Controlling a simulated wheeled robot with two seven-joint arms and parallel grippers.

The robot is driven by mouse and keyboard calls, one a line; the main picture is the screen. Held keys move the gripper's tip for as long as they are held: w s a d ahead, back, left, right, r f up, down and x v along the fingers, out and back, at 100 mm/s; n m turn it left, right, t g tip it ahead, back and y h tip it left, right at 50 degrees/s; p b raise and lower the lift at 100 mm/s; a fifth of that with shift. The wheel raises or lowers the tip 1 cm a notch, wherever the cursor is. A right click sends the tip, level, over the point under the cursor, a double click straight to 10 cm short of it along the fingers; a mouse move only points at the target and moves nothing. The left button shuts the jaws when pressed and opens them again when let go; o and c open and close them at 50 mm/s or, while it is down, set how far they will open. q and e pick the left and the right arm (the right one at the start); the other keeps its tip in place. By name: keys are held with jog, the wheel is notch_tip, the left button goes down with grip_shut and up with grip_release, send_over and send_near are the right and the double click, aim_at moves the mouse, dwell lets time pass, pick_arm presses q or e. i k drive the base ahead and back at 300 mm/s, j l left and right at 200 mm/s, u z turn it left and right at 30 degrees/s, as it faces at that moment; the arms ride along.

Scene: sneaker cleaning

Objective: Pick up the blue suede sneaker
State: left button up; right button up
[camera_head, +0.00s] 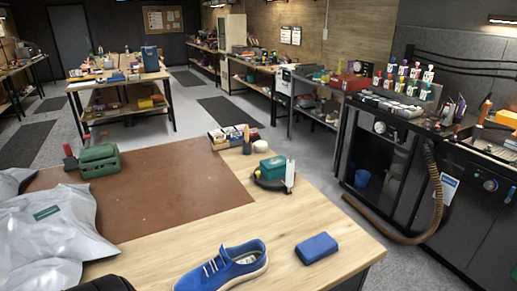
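The blue suede sneaker (222,268) lies on the bare wood at the front of the workbench (330,205). Neither of my grippers can be made out in the head view, and nothing is seen touching the sneaker.
A blue block (316,248) lies right of the sneaker. Grey plastic bags (45,235) cover the left side. A brown mat (150,195) lies behind. A green-topped item and white bottle (290,176) stand farther back. A black shape (105,284) shows at the bottom left.

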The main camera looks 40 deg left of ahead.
aim_at(234, 266)
jog(key=u, duration=1.65)
jog(key=z, duration=0.8)
jog(key=k+j+z, duration=0.85)
jog(key=k, duration=0.1)
